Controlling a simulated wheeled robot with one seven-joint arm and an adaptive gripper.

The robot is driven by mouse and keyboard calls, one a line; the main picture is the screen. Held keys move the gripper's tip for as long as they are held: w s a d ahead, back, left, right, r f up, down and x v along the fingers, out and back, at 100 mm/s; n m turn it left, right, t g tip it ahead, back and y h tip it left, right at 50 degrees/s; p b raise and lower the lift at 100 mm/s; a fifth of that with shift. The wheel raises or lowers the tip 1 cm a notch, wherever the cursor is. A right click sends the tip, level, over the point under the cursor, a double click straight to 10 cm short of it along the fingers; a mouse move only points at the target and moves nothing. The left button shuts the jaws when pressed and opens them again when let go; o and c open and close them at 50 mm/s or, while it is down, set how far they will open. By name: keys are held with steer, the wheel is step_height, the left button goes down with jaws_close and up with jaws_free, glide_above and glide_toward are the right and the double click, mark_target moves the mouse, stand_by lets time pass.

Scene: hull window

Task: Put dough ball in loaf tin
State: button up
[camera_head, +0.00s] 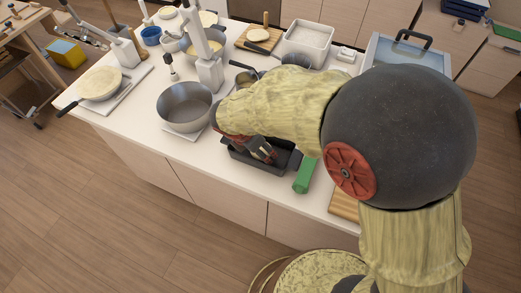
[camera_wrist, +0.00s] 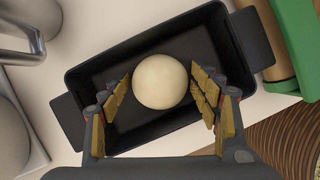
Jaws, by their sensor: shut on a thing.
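The pale, round dough ball (camera_wrist: 161,80) is between my gripper's fingers in the wrist view. My gripper (camera_wrist: 162,88) is shut on it, with a yellow-padded finger at each side. The black rectangular loaf tin (camera_wrist: 92,72) lies behind and below the ball, and the ball is framed inside its rim. I cannot tell whether the ball touches the tin's floor. In the head view the loaf tin (camera_head: 240,157) stands near the counter's front edge, partly covered by my gripper (camera_head: 263,150). The ball is hidden there.
A green object (camera_head: 304,176) stands close to the tin's right end. A wooden board (camera_head: 344,204) lies at the front right. The counter's front edge is close.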

steer(key=shift+r, duration=0.1)
steer(key=o, duration=1.3)
steer(key=shift+f, duration=0.2)
steer(key=shift+r, duration=0.1)
